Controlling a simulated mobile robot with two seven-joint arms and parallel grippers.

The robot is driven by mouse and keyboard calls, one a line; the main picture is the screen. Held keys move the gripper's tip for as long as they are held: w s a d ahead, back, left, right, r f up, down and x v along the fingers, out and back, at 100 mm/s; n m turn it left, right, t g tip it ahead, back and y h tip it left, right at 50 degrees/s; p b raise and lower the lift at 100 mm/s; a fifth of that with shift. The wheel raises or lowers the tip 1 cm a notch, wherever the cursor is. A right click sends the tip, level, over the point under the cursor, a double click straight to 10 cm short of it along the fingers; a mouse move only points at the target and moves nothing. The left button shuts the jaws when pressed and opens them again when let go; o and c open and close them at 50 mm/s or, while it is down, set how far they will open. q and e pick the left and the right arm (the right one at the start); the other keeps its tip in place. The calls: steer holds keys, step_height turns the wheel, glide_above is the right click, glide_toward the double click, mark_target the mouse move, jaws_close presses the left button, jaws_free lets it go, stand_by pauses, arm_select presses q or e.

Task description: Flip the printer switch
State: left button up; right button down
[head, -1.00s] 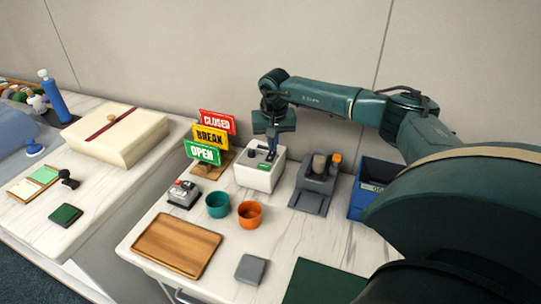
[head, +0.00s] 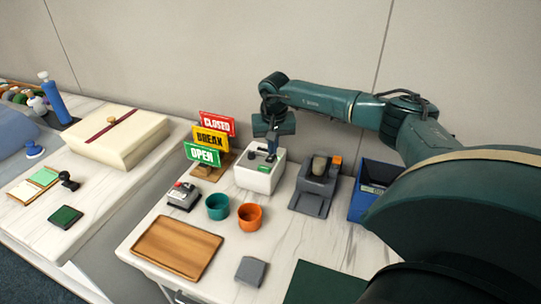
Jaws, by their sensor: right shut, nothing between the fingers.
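The printer is most likely the small white box (head: 257,177) near the middle of the table, with dark parts and a green patch on its top. I cannot make out the switch itself at this size. My left gripper is out of view.
Left of the box stand CLOSED, BREAK and OPEN signs (head: 210,137). A grey device (head: 313,190) and a blue bin (head: 362,203) stand to its right. A teal cup (head: 217,206) and an orange cup (head: 249,217) are in front, with a wooden tray (head: 178,247) nearer.

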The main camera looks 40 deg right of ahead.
step_height(320, 180, up, 6)
steer(key=p, duration=0.4)
steer(key=shift+r, duration=0.2)
steer(key=shift+f, duration=0.1)
stand_by(0.4)
